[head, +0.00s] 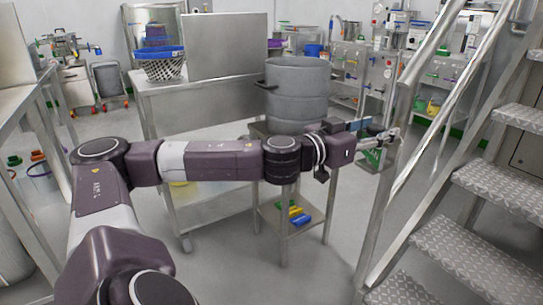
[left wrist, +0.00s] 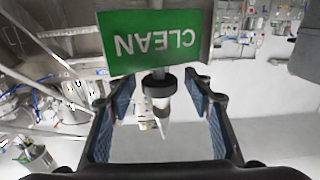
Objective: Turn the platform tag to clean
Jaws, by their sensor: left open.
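The platform tag (left wrist: 150,44) is a green plate with white lettering that reads CLEAN, upside down in the left wrist view. In the head view it is a small green patch (head: 371,158) by the stair rail, partly hidden by my gripper. A short post with a black collar (left wrist: 153,82) and a pale end sticks out beside the tag. My left gripper (left wrist: 160,92) is open, with its two blue-padded fingers on either side of this post. I see a gap at both fingers. In the head view the gripper (head: 382,136) reaches the stair rail. My right gripper is not in view.
Metal stairs (head: 440,235) with a steel handrail (head: 405,110) stand close on the right. A steel table (head: 215,105) and a large grey drum (head: 298,95) stand behind my left arm.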

